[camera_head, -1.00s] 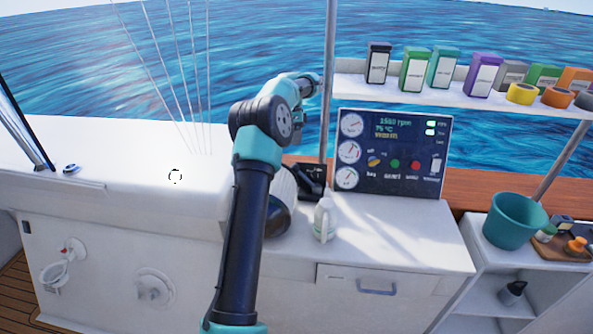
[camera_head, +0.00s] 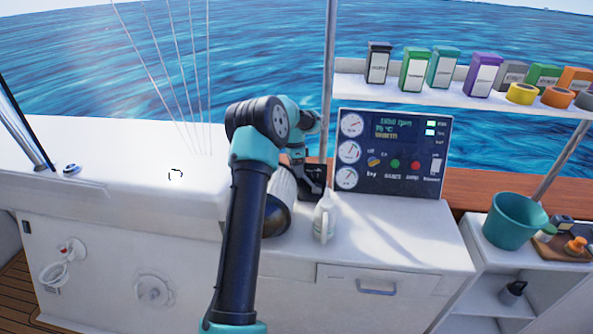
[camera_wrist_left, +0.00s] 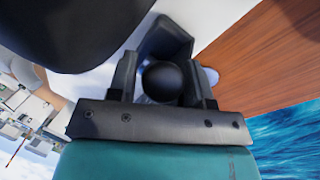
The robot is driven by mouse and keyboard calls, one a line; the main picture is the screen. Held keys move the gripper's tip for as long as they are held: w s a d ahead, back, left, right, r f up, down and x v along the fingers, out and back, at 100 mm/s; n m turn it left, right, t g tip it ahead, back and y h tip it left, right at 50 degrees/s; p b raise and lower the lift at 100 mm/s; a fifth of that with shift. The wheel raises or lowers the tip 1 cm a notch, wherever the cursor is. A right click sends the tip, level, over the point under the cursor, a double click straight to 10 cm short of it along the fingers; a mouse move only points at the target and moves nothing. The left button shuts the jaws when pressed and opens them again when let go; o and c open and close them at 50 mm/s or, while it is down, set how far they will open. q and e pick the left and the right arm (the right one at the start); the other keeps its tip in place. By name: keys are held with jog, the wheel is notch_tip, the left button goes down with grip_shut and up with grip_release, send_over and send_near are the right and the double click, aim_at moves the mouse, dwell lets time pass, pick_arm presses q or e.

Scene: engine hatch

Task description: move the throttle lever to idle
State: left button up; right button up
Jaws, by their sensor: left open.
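The throttle lever shows in the left wrist view as a round black knob (camera_wrist_left: 162,80). It sits between the two fingers of my left gripper (camera_wrist_left: 163,74), which is open around it. A dark block beyond the knob looks like the lever's housing. In the head view my left gripper (camera_head: 312,178) is low at the counter's back, left of the instrument panel (camera_head: 390,155). There the lever is hidden or cannot be told apart from the dark gripper. I cannot tell whether a finger touches the knob. My right gripper is not in view.
A white bottle (camera_head: 324,218) stands close in front of the gripper. A dark and white rounded object (camera_head: 278,212) is behind my forearm. A thin metal post (camera_head: 329,75) rises beside the gripper. A shelf (camera_head: 350,88) of boxes and tape is above. The right counter (camera_head: 420,230) is clear.

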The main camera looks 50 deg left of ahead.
pick_arm(q)
grip_shut()
dwell(0.4)
